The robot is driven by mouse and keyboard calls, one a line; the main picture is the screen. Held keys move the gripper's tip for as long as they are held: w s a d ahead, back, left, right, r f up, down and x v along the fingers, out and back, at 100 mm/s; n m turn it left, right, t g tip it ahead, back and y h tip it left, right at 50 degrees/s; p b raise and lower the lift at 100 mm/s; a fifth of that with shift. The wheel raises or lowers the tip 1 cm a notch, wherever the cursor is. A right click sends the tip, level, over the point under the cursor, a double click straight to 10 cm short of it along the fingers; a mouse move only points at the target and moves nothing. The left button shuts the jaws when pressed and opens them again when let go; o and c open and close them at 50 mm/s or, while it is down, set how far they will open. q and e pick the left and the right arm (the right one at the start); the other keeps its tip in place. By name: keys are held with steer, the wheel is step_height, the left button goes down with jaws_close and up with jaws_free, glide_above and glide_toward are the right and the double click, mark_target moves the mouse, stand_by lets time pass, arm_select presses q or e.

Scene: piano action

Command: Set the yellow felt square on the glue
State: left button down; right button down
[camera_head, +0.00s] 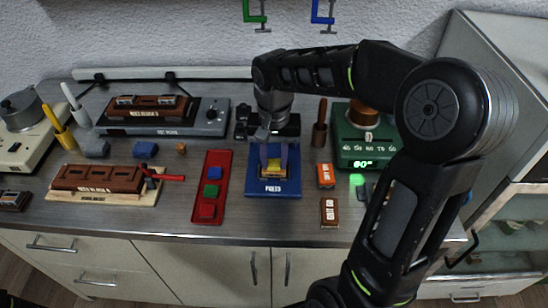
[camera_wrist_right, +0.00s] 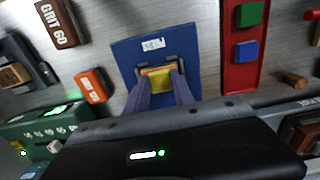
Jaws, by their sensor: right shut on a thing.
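My right gripper (camera_head: 273,158) reaches down over the blue base (camera_head: 273,189) near the middle of the table. Its two purple-grey fingers point down in the head view. It is shut on the yellow felt square (camera_head: 273,167). In the right wrist view the yellow felt square (camera_wrist_right: 158,79) sits between the fingertips, over the blue base (camera_wrist_right: 150,55). I cannot tell whether the felt touches what lies below it. No glue can be made out; the felt and fingers cover that spot. My left gripper is not in view.
A red tray (camera_head: 224,160) with coloured blocks lies left of the blue base. An orange block (camera_head: 326,175) and a brown grit block (camera_head: 329,212) lie to its right. A green device with a lit display (camera_head: 361,162) stands behind them. The table front is mostly clear.

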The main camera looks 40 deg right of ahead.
steer(key=shift+f, duration=0.2)
steer(key=c, duration=1)
jaws_free()
steer(key=shift+r, duration=0.1)
steer(key=shift+r, duration=3.85)
